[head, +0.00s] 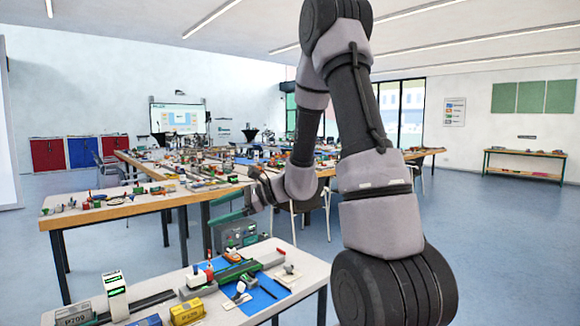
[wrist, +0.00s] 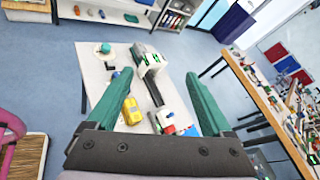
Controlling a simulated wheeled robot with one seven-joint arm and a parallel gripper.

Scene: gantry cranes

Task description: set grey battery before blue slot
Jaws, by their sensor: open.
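My gripper (head: 222,208) is open and empty, with teal fingers, above and behind the near table in the head view. Its spread fingers also frame that table in the wrist view (wrist: 155,78). A grey block with dark lettering (head: 75,316), which may be the grey battery, sits at the near table's left front, cut by the frame edge. A blue part (head: 150,320) beside it is also cut off; I cannot tell whether it is the blue slot. A yellow block (head: 187,312) stands to its right and shows in the wrist view (wrist: 131,110).
A white and green upright unit (head: 115,296) stands by a dark rail (head: 150,302) on the near table. A blue mat (head: 252,296) with small parts lies right of it. A longer cluttered table (head: 120,207) stands behind. Open floor lies to the right.

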